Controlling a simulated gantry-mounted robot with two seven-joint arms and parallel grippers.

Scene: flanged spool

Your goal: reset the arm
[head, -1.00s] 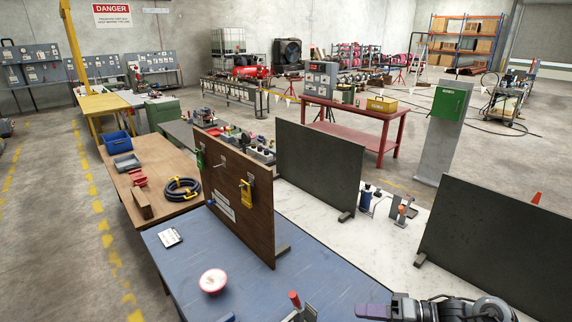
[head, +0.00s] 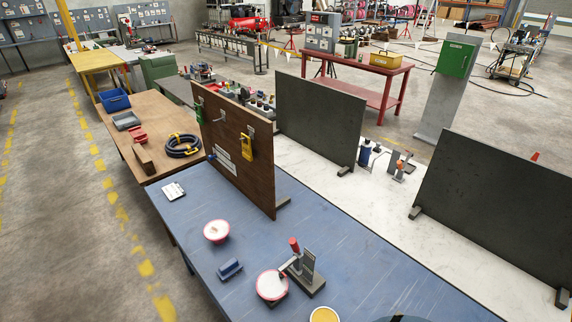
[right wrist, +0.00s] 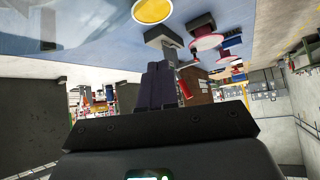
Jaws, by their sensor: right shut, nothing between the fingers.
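My right gripper (right wrist: 160,72) shows in the right wrist view as two dark fingers side by side, shut and empty. It is not clearly seen in the head view. A round white-topped piece with a red rim (head: 216,230) sits on the blue tabletop (head: 185,215). A second such piece (head: 271,285) sits at a toggle clamp (head: 309,272) with a red handle. A yellow-topped disc (head: 325,315) is cut off by the bottom edge; a yellow disc (right wrist: 152,10) also shows in the right wrist view. My left gripper is not in view.
A blue block (head: 230,269) and a white card (head: 173,190) lie on the blue table. A brown upright board (head: 235,165) stands behind, with dark panels (head: 320,115) (head: 495,205) to the right. The blue tabletop between board and clamp is clear.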

